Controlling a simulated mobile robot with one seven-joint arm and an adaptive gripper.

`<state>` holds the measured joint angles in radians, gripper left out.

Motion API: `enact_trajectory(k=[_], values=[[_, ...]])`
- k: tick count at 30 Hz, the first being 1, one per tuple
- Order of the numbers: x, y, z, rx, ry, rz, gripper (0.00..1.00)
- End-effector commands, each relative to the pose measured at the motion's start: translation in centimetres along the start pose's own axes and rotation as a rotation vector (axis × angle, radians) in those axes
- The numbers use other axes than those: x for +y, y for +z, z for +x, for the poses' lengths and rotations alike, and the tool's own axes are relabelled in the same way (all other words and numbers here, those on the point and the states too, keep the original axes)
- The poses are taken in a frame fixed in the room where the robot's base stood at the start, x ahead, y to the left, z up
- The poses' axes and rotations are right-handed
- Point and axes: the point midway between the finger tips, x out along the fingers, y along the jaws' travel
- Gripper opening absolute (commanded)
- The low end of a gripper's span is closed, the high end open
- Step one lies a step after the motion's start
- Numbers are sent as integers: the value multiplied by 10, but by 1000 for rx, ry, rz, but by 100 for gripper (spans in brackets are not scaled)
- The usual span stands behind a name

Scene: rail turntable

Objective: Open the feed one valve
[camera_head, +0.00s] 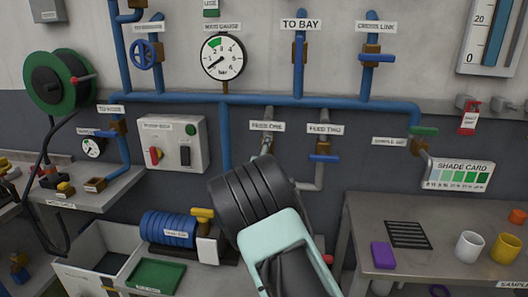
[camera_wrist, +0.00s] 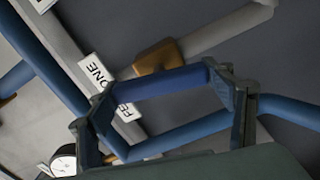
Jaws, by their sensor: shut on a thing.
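The FEED ONE label (camera_head: 267,126) hangs below the blue main pipe. Its grey pipe (camera_head: 268,146) drops behind my arm, which hides most of that valve in the head view. In the wrist view, my gripper (camera_wrist: 165,86) is shut on the valve's blue lever (camera_wrist: 170,80), with a finger at each end. The lever is in front of the brass valve body (camera_wrist: 158,57) and looks roughly in line with the grey pipe (camera_wrist: 225,32), at a slight angle. The FEED ONE label (camera_wrist: 98,72) is partly hidden by a finger.
The FEED TWO valve's blue lever (camera_head: 324,158) lies crosswise close to the right. A pressure gauge (camera_head: 223,57) and the blue main pipe (camera_head: 330,102) are above. A bench (camera_head: 375,220) with cups stands at right.

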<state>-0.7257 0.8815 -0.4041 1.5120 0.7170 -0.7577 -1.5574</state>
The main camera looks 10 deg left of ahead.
Motion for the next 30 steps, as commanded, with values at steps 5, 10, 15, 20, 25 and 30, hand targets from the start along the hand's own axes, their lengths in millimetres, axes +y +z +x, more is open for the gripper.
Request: enact_trajectory(k=[5, 10, 15, 20, 25, 30], values=[[1, 0, 0, -1, 1, -45, 50], [0, 1, 0, -1, 1, -59, 50], [0, 1, 0, -2, 1, -60, 50], [0, 1, 0, -2, 1, -59, 50], [0, 1, 0, -1, 1, -59, 92], [0, 0, 0, -1, 0, -58, 93]])
